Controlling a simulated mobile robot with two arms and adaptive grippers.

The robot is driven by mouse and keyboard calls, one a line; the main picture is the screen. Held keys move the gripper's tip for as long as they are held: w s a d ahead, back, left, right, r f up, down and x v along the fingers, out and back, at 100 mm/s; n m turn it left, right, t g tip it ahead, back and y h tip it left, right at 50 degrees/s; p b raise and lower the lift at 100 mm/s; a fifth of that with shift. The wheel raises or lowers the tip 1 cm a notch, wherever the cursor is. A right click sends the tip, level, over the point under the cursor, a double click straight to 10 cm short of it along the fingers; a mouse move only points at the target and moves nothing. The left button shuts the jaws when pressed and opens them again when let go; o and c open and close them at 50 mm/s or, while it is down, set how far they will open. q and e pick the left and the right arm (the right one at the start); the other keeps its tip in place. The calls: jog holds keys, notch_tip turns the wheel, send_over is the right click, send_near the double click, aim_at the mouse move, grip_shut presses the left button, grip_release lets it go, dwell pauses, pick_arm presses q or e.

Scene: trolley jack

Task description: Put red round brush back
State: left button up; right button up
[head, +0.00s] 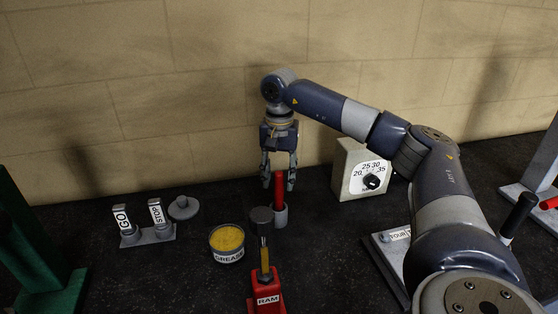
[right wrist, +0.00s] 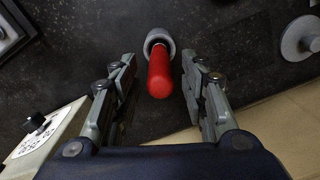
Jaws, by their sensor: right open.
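The red round brush (head: 278,191) stands upright in a small grey cup-like holder (head: 281,215) on the dark surface. In the right wrist view the red brush handle (right wrist: 159,74) rises from the round grey holder (right wrist: 158,40) toward the camera. My right gripper (head: 278,184) points down above the holder, with its fingers on either side of the top of the brush. In the right wrist view my right gripper's fingers (right wrist: 162,85) are spread apart, with a visible gap on each side of the handle. The lower end of the brush is hidden inside the holder. My left gripper is not in view.
A yellow grease tin (head: 228,241) and a red RAM jack (head: 266,300) with an upright lever stand in front. GO/STOP switches (head: 147,231) and a round grey disc (head: 183,208) are left. A dial box (head: 362,170) stands right, near the wall.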

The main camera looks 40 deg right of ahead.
notch_tip(320, 180, up, 8)
jog(key=shift+b, duration=0.55)
